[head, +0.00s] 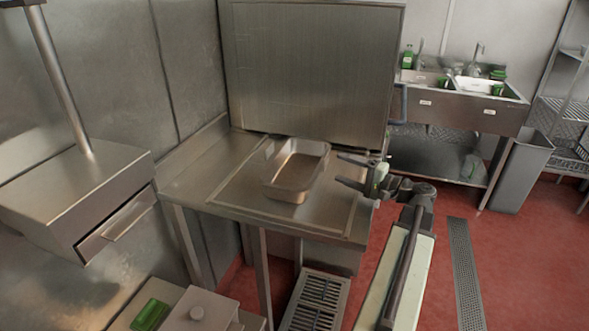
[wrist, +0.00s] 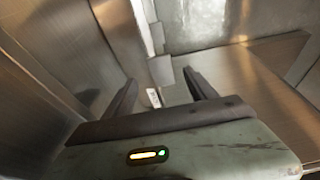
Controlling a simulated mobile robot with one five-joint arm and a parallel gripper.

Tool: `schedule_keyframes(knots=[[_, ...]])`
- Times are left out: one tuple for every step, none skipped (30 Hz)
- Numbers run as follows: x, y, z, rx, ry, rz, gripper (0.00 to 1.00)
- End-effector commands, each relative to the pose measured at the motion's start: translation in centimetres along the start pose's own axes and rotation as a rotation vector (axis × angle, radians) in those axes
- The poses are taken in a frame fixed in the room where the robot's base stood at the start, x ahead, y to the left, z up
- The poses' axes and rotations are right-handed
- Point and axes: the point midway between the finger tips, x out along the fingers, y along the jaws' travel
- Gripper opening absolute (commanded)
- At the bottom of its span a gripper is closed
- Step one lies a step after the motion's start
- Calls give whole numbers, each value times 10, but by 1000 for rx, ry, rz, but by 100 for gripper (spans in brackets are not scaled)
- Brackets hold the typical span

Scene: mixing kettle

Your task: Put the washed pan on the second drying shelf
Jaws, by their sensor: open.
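The pan (head: 297,170), a rectangular metal pan with raised walls, sits on the steel table (head: 200,180) in the head view and looks empty. My gripper (head: 340,168) is open, just right of the pan, with its fingers pointing left toward it. It appears apart from the pan and holds nothing. In the wrist view, the two dark fingers of my gripper (wrist: 162,92) are spread wide, with steel surfaces beyond them; I cannot make out the pan clearly there. A metal rack with several shelves (head: 562,108) stands at the far right edge, partly cut off; its shelves look bare where visible.
A tall steel panel (head: 310,70) rises behind the table. A sink unit (head: 460,105) with green items stands at the back right, beside a grey bin (head: 520,175). The red floor (head: 525,255) on the right is open, with a drain grate (head: 466,275).

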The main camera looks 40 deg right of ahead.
Motion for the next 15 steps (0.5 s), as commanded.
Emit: schedule_keyframes(knots=[[2,0,0,0,-1,0,65],[4,0,0,0,-1,0,65],[9,-1,0,0,-2,0,65],[14,-1,0,0,-2,0,65],[18,-2,0,0,-3,0,65],[26,-2,0,0,-4,0,65],[32,-3,0,0,-4,0,65],[37,-2,0,0,-4,0,65],[44,-2,0,0,-4,0,65],[48,-2,0,0,-3,0,65],[51,-2,0,0,-2,0,65],[53,-2,0,0,-2,0,65],[53,-2,0,0,-2,0,65],[53,-2,0,0,-1,0,65],[52,-2,0,0,-1,0,65]])
